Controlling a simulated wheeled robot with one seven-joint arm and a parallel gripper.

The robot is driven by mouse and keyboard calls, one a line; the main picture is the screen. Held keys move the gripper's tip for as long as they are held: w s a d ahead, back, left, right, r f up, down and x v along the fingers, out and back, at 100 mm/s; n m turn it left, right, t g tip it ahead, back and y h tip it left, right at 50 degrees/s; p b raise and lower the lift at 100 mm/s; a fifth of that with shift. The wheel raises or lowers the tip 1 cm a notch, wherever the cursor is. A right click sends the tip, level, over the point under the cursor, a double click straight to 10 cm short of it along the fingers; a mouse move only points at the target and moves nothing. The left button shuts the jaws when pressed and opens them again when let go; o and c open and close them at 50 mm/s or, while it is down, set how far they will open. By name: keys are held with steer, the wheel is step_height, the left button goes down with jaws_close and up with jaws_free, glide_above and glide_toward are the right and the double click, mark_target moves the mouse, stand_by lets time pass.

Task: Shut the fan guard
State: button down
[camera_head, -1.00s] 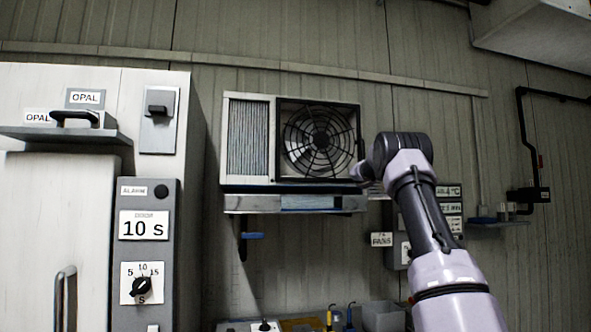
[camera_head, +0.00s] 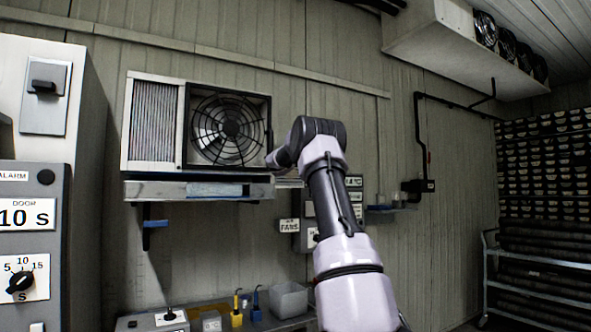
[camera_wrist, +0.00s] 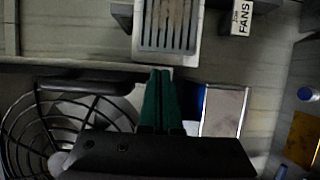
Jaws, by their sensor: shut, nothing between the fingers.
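The fan guard (camera_head: 229,130) is a round black wire grille in a dark square frame, on the right half of a wall-mounted fan unit (camera_head: 153,165). It lies across or nearly across the fan opening; I cannot tell whether it is fully flush. Part of the guard also shows at lower left in the wrist view (camera_wrist: 22,140). My gripper (camera_head: 273,163) is at the right edge of the fan unit, its fingers mostly hidden in the head view. In the wrist view its green fingers (camera_wrist: 160,75) are together and empty, beside the guard; contact is unclear.
A shelf (camera_head: 165,190) runs under the fan unit. A FANS sign (camera_head: 289,226) and control boxes are on the wall behind my arm. A bench (camera_head: 275,325) with a bin (camera_head: 288,300) stands below. A rack (camera_head: 545,262) is at the right, and a door control panel (camera_head: 28,255) at the left.

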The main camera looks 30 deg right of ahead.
steer(key=s+d, duration=0.5)
steer(key=shift+s+d, duration=0.15)
steer(key=s+a+r+m+g+h, duration=0.1)
steer(key=s+a+r+m+g, duration=0.15)
steer(key=s+a+m, duration=0.9)
steer(key=s+a+f+m+g+y, duration=0.2)
steer(key=s+a+f, duration=0.5)
steer(key=s, duration=0.6)
steer(key=s+a+f+m+g+y, duration=0.1)
steer(key=s+a+f+y, duration=0.4)
steer(key=s, duration=0.9)
steer(key=s+a+f+m+g+y, duration=0.2)
steer(key=s+a+f+g+y, duration=0.1)
steer(key=s+a+f, duration=0.7)
steer(key=s+a, duration=0.3)
steer(key=s, duration=0.1)
steer(key=shift+s+f+m+g, duration=0.2)
steer(key=shift+f+m+g, duration=0.15)
